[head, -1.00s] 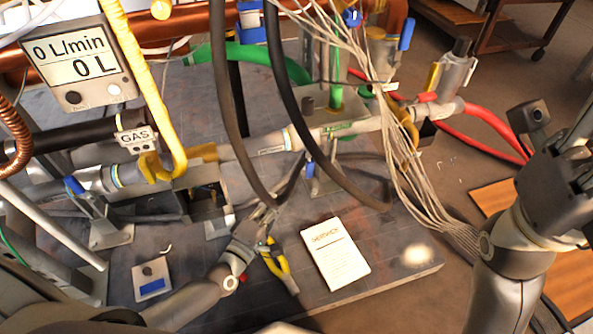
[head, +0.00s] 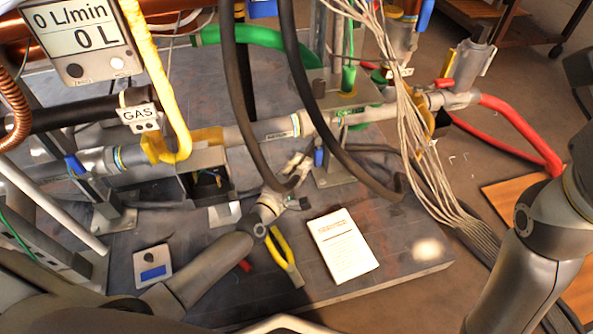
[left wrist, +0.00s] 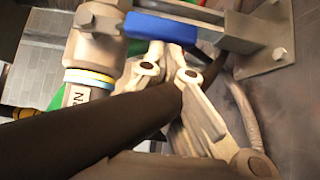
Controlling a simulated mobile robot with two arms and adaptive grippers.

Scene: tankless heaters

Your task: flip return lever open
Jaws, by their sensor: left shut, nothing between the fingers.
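A blue lever handle (head: 319,157) sits on a valve bracket under the grey horizontal pipe, near the middle of the head view. In the left wrist view the blue handle (left wrist: 160,27) lies across the top, close in front of the fingers. My left gripper (head: 302,160) is shut and empty, just left of this handle. In the left wrist view its fingertips (left wrist: 167,52) are at the handle's lower edge; I cannot tell whether they touch. A black hose crosses in front of the gripper. No label marks this handle as the return. My right gripper's fingers are out of view.
Black hoses (head: 237,100) hang close around the left gripper. A cable bundle (head: 412,130) hangs to the right. A display (head: 82,42) reads 0 L/min. Another blue handle (head: 75,165) is at left.

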